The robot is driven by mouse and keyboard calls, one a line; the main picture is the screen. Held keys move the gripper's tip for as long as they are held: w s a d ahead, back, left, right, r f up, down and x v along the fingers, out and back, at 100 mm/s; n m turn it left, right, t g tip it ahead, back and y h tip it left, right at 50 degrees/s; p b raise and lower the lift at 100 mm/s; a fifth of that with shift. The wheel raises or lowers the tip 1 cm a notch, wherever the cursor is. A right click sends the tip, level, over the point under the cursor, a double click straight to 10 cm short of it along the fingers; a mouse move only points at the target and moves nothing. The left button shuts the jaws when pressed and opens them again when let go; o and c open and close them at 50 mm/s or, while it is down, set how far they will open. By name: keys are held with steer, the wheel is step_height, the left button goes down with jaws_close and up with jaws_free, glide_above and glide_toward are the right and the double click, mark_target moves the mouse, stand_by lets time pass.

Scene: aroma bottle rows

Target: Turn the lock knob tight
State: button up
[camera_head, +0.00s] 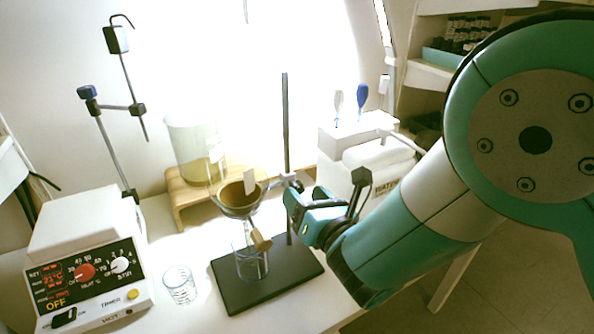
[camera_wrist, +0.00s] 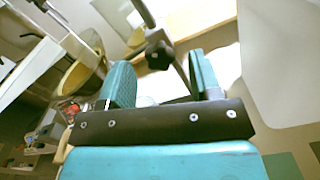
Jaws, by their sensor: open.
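The lock knob (camera_wrist: 158,55) is a black star-shaped knob on the stand's grey rod (camera_wrist: 146,14) in the wrist view. It lies ahead of my gripper (camera_wrist: 162,82), between the lines of the two teal fingers. The fingers are apart with nothing held; I cannot tell whether they touch the knob. In the head view my gripper (camera_head: 304,202) is just right of the stand rod (camera_head: 286,130), beside the clamp (camera_head: 291,183), and largely hides the knob. A glass funnel (camera_head: 240,200) with brown contents is held left of the rod.
A glass beaker (camera_head: 250,262) stands under the funnel on the black base plate (camera_head: 232,287). A small beaker (camera_head: 180,286) and a hotplate-like device (camera_head: 90,262) are to the left. A wooden stand (camera_head: 181,200) and a white box (camera_head: 340,138) are behind.

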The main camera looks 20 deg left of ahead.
steer(key=shift+x, duration=1.4)
steer(key=shift+a, duration=0.1)
steer(key=c, duration=0.9)
steer(key=shift+c, duration=0.2)
